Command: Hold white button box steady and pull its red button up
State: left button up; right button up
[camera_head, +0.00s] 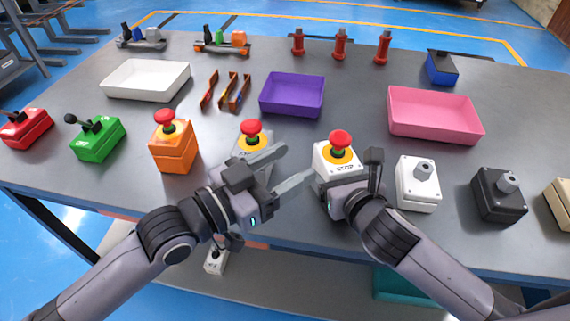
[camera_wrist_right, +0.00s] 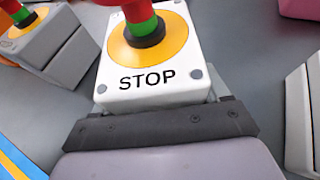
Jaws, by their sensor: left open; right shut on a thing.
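The white button box (camera_head: 323,158) stands upright on the table, with a yellow disc and a red button (camera_head: 340,140) on top. In the right wrist view the box (camera_wrist_right: 122,91) shows the word STOP, and a green band shows on the button's stem under the red. My right gripper (camera_head: 345,178) is shut on the white button box from its front side; its fingers are partly hidden by the box. My left gripper (camera_head: 290,166) is open and empty, just left of the white box, with its fingers pointing right. It is apart from the red button.
A grey box with a red button (camera_head: 250,128) stands close behind my left gripper. An orange button box (camera_head: 172,158) is farther left. A white box with a grey knob (camera_head: 415,190) stands right of my right gripper. Purple (camera_head: 291,108) and pink (camera_head: 430,130) trays lie behind.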

jog(key=o, duration=1.2)
